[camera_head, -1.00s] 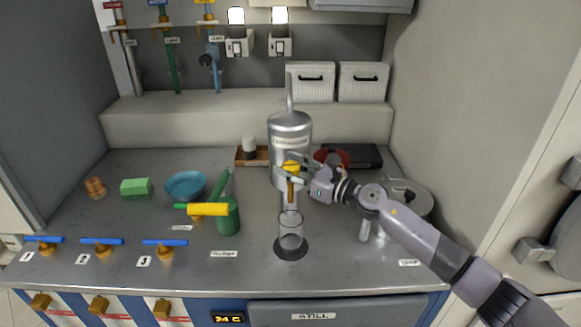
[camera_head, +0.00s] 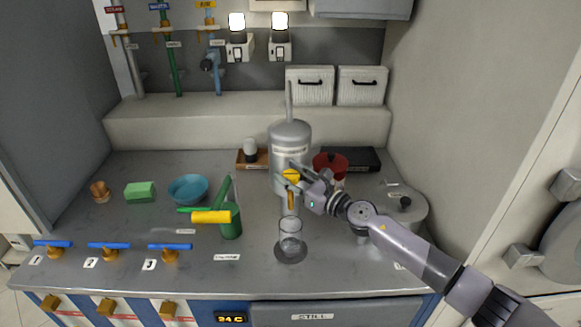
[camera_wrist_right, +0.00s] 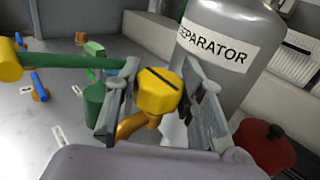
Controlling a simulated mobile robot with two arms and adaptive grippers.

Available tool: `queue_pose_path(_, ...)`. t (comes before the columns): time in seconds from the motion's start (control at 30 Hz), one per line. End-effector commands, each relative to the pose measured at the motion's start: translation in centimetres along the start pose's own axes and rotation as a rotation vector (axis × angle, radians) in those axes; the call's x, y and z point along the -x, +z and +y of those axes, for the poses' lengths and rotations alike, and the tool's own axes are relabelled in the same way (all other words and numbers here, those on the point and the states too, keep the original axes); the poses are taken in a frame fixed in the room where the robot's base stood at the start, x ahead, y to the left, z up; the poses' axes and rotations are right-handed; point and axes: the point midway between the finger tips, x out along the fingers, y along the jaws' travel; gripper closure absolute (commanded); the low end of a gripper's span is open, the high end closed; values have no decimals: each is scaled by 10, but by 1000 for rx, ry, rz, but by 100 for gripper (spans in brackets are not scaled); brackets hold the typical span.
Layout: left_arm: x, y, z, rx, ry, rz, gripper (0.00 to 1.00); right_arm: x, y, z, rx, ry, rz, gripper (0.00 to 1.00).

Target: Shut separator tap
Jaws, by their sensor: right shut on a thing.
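The separator (camera_head: 289,143) is a grey metal cylinder standing mid-counter, and its label fills the upper right of the right wrist view (camera_wrist_right: 215,45). Its tap has a yellow knob (camera_head: 291,176) with a dark slot, seen close up in the right wrist view (camera_wrist_right: 158,90). An orange spout (camera_wrist_right: 136,124) hangs below the knob. My right gripper (camera_head: 297,178) is at the tap, its fingers on either side of the knob and shut on it. A clear glass beaker (camera_head: 291,233) stands below the spout. My left gripper is not in view.
A red-lidded pot (camera_head: 330,163) is behind my right gripper. Blue-handled valves (camera_head: 109,246) line the front left edge.

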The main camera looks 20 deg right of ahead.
Motion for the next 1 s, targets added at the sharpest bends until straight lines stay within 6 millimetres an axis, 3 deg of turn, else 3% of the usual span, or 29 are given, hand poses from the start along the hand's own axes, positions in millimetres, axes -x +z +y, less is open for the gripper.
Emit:
queue_pose_path(0.33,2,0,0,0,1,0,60,0,0,0,0,-8,-2,92)
queue_pose_path(0.37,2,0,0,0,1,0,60,0,0,0,0,-8,-2,63)
queue_pose_path(0.63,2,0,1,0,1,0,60,0,0,0,1,-7,-2,45)
queue_pose_path(1.0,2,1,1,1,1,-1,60,4,-1,0,1,-8,-1,44)
